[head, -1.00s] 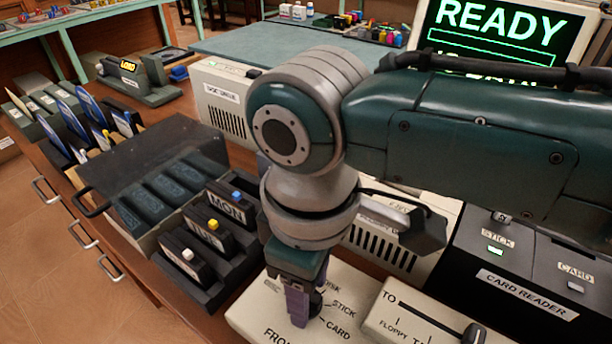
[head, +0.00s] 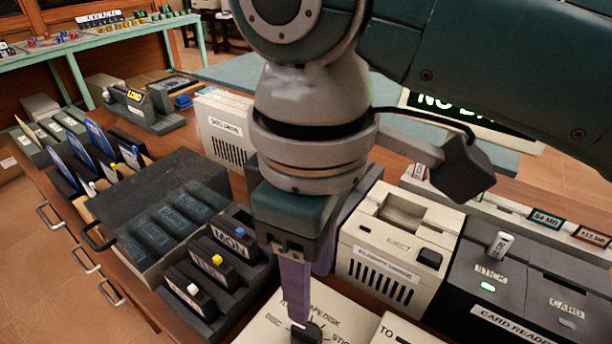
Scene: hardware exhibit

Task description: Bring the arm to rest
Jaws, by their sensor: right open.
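My right arm comes in from the upper right and covers the middle of the head view. Its gripper (head: 297,312) points down with open jaws, and one purple finger shows plainly. The fingertips are by the dark selector knob (head: 306,334) on the cream panel (head: 262,325), whose labels include disk and stick. I cannot tell whether they touch the knob. The wrist hides part of the green-lettered screen (head: 432,103). My left gripper is not in view.
A black card reader (head: 525,285), with a white stick (head: 499,245) standing in it and a green light, is at the right. A cream drive box (head: 400,235) stands behind the gripper. A rack of day-labelled cartridges (head: 235,285) lies close on the left.

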